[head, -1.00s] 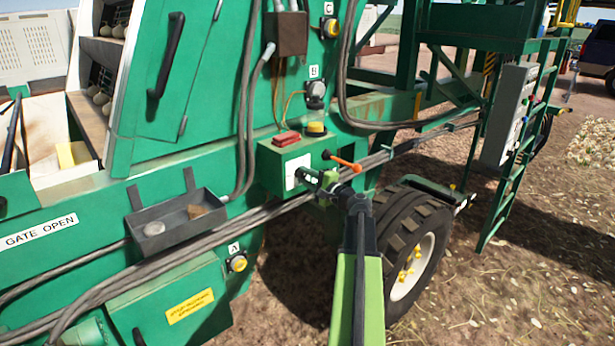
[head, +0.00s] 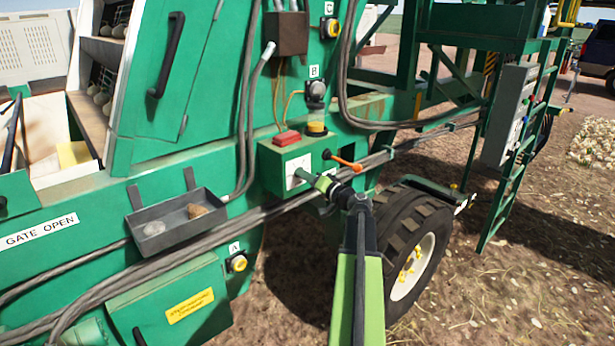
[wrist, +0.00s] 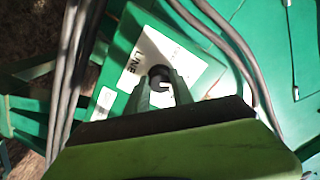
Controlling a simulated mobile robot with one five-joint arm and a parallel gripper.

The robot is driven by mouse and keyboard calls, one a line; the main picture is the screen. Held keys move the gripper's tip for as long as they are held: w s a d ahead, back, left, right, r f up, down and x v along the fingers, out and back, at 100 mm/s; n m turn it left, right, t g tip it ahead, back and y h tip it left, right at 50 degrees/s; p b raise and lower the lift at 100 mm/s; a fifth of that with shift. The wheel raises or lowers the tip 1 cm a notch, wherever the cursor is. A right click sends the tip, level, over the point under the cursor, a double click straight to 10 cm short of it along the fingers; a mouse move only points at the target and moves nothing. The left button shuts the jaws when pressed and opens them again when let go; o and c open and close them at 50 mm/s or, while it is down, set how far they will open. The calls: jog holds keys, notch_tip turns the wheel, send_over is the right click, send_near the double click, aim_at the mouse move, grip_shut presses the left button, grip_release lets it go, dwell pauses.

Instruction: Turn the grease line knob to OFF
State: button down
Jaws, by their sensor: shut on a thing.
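The grease line knob (wrist: 159,76) is a small dark round piece on a white label plate (wrist: 166,55) with partly readable lettering "LINE". In the head view the plate (head: 292,182) is on the front of a green box (head: 276,165). My gripper (wrist: 161,84) has one finger on each side of the knob and is shut on it. In the head view my gripper (head: 302,174) reaches the plate from the right and hides the knob. The knob's pointer and the OFF mark cannot be made out.
An orange-tipped lever (head: 347,163) sticks out just right of the box, close above my gripper. A red piece (head: 287,138) is on top of the box. Hoses (head: 225,227) run below. A grey tray (head: 172,232) hangs left, and a wheel (head: 415,250) stands right.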

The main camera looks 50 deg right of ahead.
jog(key=n, duration=1.2)
jog(key=shift+f, duration=0.1)
dwell(0.4)
jog(key=c, duration=1.1)
grip_release()
jog(key=shift+s, duration=0.1)
jog(key=s+a, duration=0.1)
jog(key=s, duration=1.6)
jog(key=shift+s, duration=0.15)
